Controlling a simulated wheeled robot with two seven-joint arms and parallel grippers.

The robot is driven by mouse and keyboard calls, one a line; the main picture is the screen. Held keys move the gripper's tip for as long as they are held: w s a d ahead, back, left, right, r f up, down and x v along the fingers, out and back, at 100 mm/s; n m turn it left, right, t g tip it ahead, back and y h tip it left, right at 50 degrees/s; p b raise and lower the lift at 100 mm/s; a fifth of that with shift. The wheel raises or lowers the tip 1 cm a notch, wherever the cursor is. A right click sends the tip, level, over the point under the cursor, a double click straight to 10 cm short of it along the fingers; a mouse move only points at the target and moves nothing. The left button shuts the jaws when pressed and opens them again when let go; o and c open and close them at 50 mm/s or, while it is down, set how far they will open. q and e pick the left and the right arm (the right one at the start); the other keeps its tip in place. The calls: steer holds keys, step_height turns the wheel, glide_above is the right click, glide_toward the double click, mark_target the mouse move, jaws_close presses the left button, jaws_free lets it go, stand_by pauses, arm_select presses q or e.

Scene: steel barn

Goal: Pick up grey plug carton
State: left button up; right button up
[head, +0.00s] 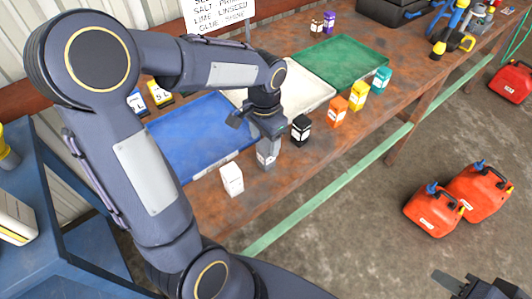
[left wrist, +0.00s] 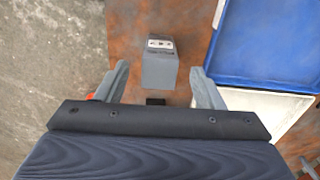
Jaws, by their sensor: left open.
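The grey plug carton (head: 267,152) stands upright on the rusty bench near its front edge, in a row of small cartons. My left gripper (head: 264,127) is over it in the head view and hides its upper part. In the left wrist view the grey carton (left wrist: 158,68) shows between the two spread fingers of my left gripper (left wrist: 160,72), with a gap on each side. The left gripper is open and holds nothing. Part of my right gripper (head: 478,287) shows at the bottom right corner, away from the bench; its fingers are unclear.
A white carton (head: 231,179) stands left of the grey one, and a black carton (head: 301,130) right of it. Orange (head: 337,111), yellow and teal cartons follow. Blue (head: 195,148), white and green (head: 345,60) trays lie behind. Red fuel cans (head: 432,211) stand on the floor.

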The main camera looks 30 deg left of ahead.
mark_target(266, 144)
arm_select(q)
steer(key=f, duration=0.5)
steer(key=shift+w+d, duration=0.1)
steer(key=shift+w, duration=0.1)
steer(key=c, duration=1.1)
steer(key=shift+r, duration=0.1)
